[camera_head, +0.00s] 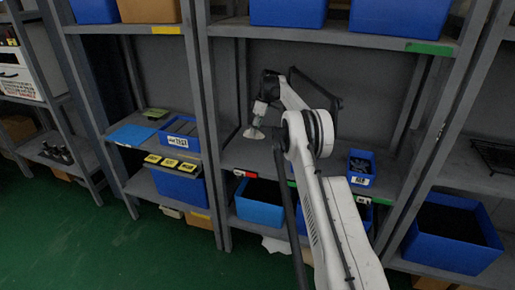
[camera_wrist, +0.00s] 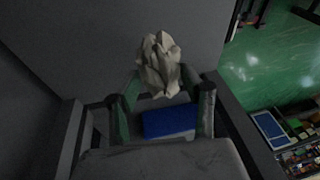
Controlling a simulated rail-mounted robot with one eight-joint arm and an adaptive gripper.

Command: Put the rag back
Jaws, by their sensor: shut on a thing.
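The rag (camera_head: 253,133) is a crumpled off-white cloth. It hangs at the tips of my gripper (camera_head: 260,112), over the left part of the middle shelf (camera_head: 288,158) in the head view. In the wrist view the rag (camera_wrist: 160,62) sits bunched between the fingertips of my gripper (camera_wrist: 159,80), which is shut on it. Whether the rag's lower edge touches the shelf, I cannot tell.
A small blue bin (camera_head: 361,168) stands on the same shelf, right of my arm. A blue bin (camera_head: 260,203) sits on the level below. A grey upright (camera_head: 209,130) bounds the bay on the left. Blue bins (camera_head: 288,12) fill the shelf above.

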